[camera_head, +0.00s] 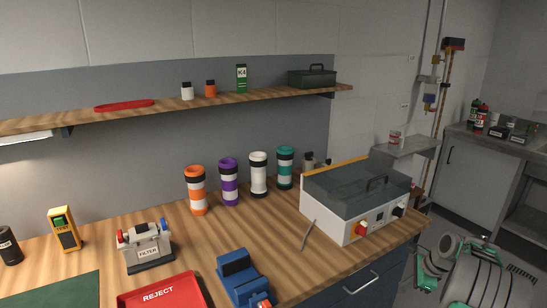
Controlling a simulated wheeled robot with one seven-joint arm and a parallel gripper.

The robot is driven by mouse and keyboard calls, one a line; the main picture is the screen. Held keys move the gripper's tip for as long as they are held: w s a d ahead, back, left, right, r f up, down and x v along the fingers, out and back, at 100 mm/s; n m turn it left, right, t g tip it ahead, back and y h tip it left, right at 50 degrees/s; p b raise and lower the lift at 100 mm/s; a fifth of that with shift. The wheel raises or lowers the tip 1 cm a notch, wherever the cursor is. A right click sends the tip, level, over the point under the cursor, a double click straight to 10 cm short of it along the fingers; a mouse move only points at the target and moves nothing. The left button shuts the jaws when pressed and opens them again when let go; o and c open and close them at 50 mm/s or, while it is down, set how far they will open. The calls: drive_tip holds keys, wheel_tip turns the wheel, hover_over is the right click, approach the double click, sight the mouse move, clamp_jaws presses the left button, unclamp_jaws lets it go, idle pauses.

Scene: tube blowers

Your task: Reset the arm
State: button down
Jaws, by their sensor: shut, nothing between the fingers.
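Grey rounded arm links (472,272) with dark bands and green parts show at the bottom right, beside the right end of the wooden workbench (290,262). They look like my own folded arm, apart from the bench. I cannot make out my gripper or its fingers in this view.
On the bench stand a row of banded tubes (229,181), a lidded machine (355,202), a blue fixture (240,274), a red REJECT tray (158,277), a FILTER unit (146,245) and a yellow tester (64,230). A shelf (215,101) runs above.

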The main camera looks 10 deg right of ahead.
drive_tip(key=s+a+f+n+g+y, duration=0.1)
drive_tip(key=s+a+f+n+g, duration=0.3)
drive_tip(key=s+f+n, duration=0.5)
drive_tip(key=s+a+r+n, duration=0.2)
drive_tip(key=s+a+n, duration=0.2)
drive_tip(key=s+a, duration=0.35)
drive_tip(key=s+a+r+n+g+h, duration=0.1)
drive_tip(key=s+a+r+n, duration=0.2)
drive_tip(key=a+r, duration=0.4)
drive_tip(key=s+a+r+n+h, duration=0.1)
drive_tip(key=s+a+r+n, duration=0.25)
drive_tip(key=a, duration=0.45)
drive_tip(key=w+a+r+n+t, duration=0.2)
drive_tip(key=a+r, duration=0.3)
drive_tip(key=a, duration=0.1)
drive_tip(key=w+a+r+n+t, duration=0.2)
drive_tip(key=a+r, duration=0.3)
drive_tip(key=shift+w+a+r+h, duration=0.25)
drive_tip(key=shift+a+r+h, duration=0.05)
drive_tip(key=shift+a+h, duration=0.1)
drive_tip(key=shift+n, duration=0.25)
